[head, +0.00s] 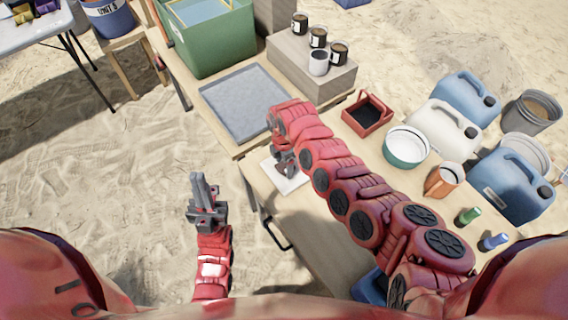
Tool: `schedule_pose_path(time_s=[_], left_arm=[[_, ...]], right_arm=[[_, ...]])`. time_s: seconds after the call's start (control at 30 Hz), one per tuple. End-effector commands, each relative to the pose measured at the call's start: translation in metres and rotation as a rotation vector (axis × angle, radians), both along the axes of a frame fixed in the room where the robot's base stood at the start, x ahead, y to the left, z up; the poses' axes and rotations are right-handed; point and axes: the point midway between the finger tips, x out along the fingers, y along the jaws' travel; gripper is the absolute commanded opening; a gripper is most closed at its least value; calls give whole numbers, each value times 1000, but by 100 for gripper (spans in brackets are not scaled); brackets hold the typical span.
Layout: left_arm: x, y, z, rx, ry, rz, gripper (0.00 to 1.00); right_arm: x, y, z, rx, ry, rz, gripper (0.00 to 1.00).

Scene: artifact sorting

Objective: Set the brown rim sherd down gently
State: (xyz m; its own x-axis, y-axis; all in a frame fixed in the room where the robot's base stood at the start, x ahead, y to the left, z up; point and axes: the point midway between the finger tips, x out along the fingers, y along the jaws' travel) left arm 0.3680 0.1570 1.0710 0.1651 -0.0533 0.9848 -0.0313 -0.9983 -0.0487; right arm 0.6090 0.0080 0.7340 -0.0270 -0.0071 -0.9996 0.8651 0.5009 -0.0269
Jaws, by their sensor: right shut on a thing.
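My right gripper (284,168) is low over a small white pad (291,183) near the table's left edge. It is shut on the brown rim sherd, which my gripper and arm hide. I cannot tell whether the sherd touches the pad. My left gripper (204,188) is over the sand, left of the table, away from the pad. Its grey fingers look close together, and I cannot tell whether they are open or shut.
A grey tray (262,122) lies behind the pad. A red box (368,116), a white-and-teal bowl (405,151), jugs and an orange pitcher (444,181) stand right of my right arm. Dark jars stand on a block (290,70) at the back. Open sand lies left.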

Motion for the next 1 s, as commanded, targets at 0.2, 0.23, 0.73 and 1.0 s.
schedule_pose_path(time_s=[0.2, 0.23, 0.73, 1.0], left_arm=[[0, 0, -1, 0, 0, 0, 0], [0, 0, -1, 0, 0, 0, 0], [0, 0, -3, 0, 0, 0, 0], [0, 0, -16, 0, 0, 0, 0]], right_arm=[[0, 0, -1, -1, 1, 0, 100], [0, 0, -1, -1, 1, 0, 100], [3, 0, 50, 3, -4, -3, 100], [4, 0, 103, 1, -3, 0, 100]])
